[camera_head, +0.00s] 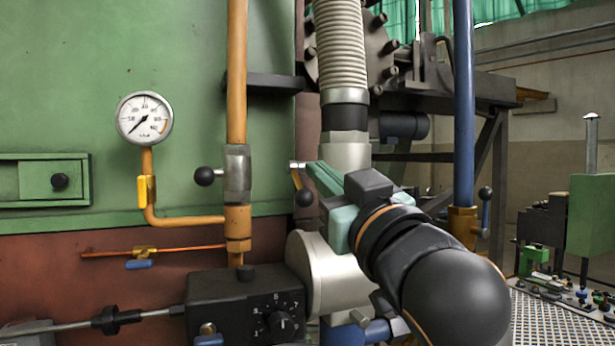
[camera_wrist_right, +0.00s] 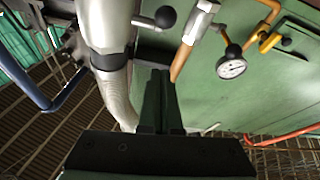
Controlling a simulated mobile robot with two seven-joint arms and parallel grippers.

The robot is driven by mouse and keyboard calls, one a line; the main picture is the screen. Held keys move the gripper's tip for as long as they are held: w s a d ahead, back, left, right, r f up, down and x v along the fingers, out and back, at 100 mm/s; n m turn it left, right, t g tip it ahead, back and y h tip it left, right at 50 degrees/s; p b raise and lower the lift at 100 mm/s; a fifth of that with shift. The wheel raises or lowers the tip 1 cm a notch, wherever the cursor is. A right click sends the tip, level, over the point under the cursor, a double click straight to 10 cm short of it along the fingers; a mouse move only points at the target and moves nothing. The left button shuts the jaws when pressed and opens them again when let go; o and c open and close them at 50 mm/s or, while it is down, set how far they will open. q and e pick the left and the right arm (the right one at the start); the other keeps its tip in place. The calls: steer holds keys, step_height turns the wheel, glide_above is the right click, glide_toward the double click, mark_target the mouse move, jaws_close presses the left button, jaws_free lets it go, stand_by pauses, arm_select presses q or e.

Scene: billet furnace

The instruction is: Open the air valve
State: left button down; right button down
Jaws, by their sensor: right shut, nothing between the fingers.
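No valve in view carries a readable air label. A lever valve with a short orange arm and black ball (camera_head: 303,198) sits at the silver and ribbed duct (camera_head: 345,152). A ball-ended lever by the duct also shows in the right wrist view (camera_wrist_right: 165,17). Another valve, with a blue lever (camera_head: 485,212) and black ball, is on the blue pipe (camera_head: 464,110) at right. My right gripper (camera_head: 318,172) is close to the duct lever, its fingers together and empty; contact cannot be told. Its dark fingers also show in the right wrist view (camera_wrist_right: 157,98). My left gripper is not in view.
The orange pipe (camera_head: 237,70) carries a silver valve (camera_head: 237,172) with a black ball. A pressure gauge (camera_head: 144,118) and yellow handle (camera_head: 147,190) are left of it. A black control box (camera_head: 230,310) stands below. Machinery stands at the far right.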

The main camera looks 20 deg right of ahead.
mark_target(299, 184)
steer(key=w+f+p, duration=0.1)
steer(key=w+p, duration=0.1)
steer(key=w, duration=0.4)
steer(key=shift+f, duration=0.35)
